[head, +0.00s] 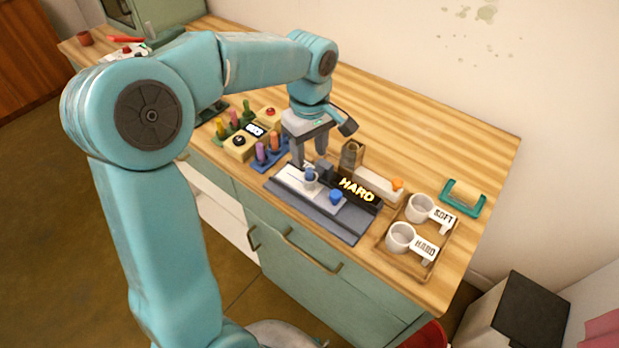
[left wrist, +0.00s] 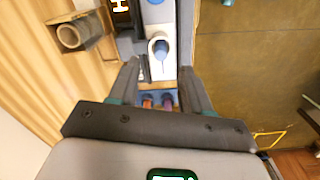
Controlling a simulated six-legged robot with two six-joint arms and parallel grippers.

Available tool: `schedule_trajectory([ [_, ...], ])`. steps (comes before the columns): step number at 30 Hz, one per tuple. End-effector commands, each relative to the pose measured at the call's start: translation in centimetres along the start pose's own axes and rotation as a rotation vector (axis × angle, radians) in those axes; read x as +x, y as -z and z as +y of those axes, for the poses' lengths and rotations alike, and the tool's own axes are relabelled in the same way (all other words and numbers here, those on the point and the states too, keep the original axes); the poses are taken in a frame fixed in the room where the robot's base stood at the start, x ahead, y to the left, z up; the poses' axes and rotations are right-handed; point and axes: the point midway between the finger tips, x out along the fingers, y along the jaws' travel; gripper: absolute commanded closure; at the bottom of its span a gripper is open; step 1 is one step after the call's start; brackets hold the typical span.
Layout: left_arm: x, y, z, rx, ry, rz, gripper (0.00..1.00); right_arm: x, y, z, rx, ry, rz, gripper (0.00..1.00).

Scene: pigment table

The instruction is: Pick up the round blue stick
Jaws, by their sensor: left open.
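The round blue stick (head: 310,174) stands upright in a small pale holder on the white part of the grey testing device (head: 345,229). Its blue top also shows in the left wrist view (left wrist: 160,49), just ahead of the fingertips. My left gripper (head: 311,166) is open and points down over the device's back left part, with its fingers close to the stick. In the left wrist view the open fingers (left wrist: 158,72) have nothing clearly between them. A second blue piece (head: 336,196) sits on the device to the right. My right gripper is not in view.
A black sign reading HARD (head: 358,191) stands on the device. Coloured sticks (head: 274,142) stand in a blue rack (head: 271,161) at left. The table's back right is clear.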

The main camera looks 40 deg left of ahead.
Motion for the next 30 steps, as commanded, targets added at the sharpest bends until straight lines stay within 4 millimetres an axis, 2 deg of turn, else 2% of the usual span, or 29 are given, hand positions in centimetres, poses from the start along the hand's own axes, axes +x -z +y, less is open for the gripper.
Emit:
schedule_trajectory([
  [7,4.0,-0.1,-0.2,-0.001,0.005,-0.002,0.52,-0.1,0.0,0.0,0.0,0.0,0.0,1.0],
  [10,4.7,-0.1,-0.1,-0.001,0.003,-0.002,0.52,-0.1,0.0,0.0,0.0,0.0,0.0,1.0],
  [16,4.7,-0.1,-0.1,0.0,0.002,-0.001,0.52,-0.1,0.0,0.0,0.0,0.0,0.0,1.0],
  [17,4.7,-0.1,-0.1,0.0,0.002,-0.001,0.55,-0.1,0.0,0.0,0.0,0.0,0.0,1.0],
  [21,4.7,-0.1,-0.1,0.0,0.001,-0.001,1.0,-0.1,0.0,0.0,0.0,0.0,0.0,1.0],
  [30,4.7,-0.1,-0.1,0.0,0.001,-0.001,1.0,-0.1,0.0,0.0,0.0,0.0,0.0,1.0],
])
